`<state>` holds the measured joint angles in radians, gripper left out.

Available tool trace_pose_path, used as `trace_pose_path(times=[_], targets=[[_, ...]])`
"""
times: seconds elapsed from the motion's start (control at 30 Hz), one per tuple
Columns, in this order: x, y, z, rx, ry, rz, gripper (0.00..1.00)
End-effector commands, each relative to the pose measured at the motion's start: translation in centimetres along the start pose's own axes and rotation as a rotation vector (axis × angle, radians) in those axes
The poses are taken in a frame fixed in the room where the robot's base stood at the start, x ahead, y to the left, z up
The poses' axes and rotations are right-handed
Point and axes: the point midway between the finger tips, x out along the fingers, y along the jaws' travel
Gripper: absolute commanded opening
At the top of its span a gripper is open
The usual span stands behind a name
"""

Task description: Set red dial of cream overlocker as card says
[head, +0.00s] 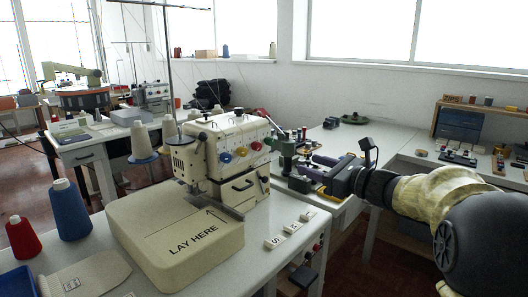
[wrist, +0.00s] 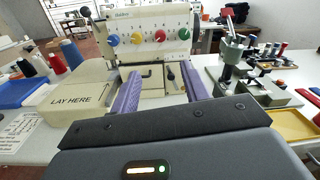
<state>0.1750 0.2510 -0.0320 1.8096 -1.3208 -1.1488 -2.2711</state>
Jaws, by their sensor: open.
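The cream overlocker (head: 205,150) stands on the white table, with a row of coloured dials on its front. The dial's exact setting is too small to read. A white sheet with small printed text (wrist: 18,130) lies at the left in the wrist view; I cannot read it or tell if it is the card. My gripper (wrist: 160,72) is open and empty, its purple fingers pointing at the overlocker's front, apart from the dials.
A cream block marked LAY HERE (head: 190,240) adjoins the overlocker. Small lettered tiles (head: 275,241) lie on the table's front. A green press-like device (wrist: 232,55) stands close to my gripper's right. Red and blue thread cones (head: 70,210) stand at the left.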

Motion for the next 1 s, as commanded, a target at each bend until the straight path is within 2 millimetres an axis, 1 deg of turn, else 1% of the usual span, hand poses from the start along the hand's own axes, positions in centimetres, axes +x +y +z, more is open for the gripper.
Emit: trace_pose_path(times=[0.17,0.27,1.0], targets=[[1.1,0.0,0.0,0.001,-0.001,0.001,0.46],[2.4,0.1,0.0,0.002,-0.002,0.002,0.46],[15.3,0.0,0.0,0.004,-0.001,0.001,0.46]])
